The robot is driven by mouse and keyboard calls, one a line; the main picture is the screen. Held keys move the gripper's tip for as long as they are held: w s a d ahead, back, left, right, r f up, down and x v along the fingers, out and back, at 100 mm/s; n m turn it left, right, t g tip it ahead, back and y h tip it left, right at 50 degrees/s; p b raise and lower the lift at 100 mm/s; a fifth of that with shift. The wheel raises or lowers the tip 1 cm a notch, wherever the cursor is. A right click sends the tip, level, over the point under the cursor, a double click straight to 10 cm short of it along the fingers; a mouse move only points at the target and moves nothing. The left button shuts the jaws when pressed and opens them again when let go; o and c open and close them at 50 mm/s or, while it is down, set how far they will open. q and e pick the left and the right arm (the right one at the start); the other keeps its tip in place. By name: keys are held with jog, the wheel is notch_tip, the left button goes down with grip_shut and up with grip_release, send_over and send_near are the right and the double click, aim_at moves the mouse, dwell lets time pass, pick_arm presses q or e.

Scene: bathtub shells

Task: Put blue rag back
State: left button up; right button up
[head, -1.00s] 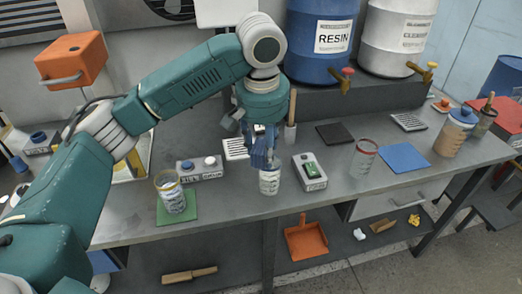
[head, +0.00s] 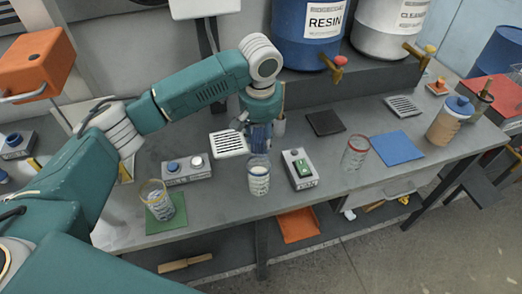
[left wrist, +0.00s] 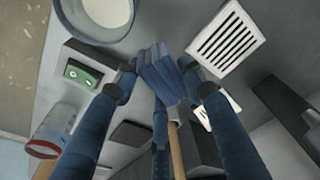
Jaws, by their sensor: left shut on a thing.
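My left gripper (left wrist: 160,78) is shut on the blue rag (left wrist: 158,70), a bunched, folded cloth between its fingertips. In the head view, the gripper points down over the middle of the bench, and the rag (head: 260,135) shows below it, partly hidden. A clear jar (head: 258,182) stands just in front of the rag; I cannot tell whether they touch. My right gripper is not in view.
On the bench are a white slotted plate (head: 229,144), a two-button box (head: 187,170), a green-switch box (head: 300,168), a red-rimmed jar (head: 354,155), a dark mat (head: 325,123) and a flat blue mat (head: 398,145). Drums (head: 312,30) stand behind.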

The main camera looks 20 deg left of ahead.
pick_arm(q)
jog(key=shift+f+p, duration=0.35)
jog(key=shift+f, duration=3.1)
jog(key=shift+s+d, duration=0.1)
jog(key=o, duration=1.2)
jog(key=shift+f, duration=0.1)
jog(key=shift+o, duration=0.2)
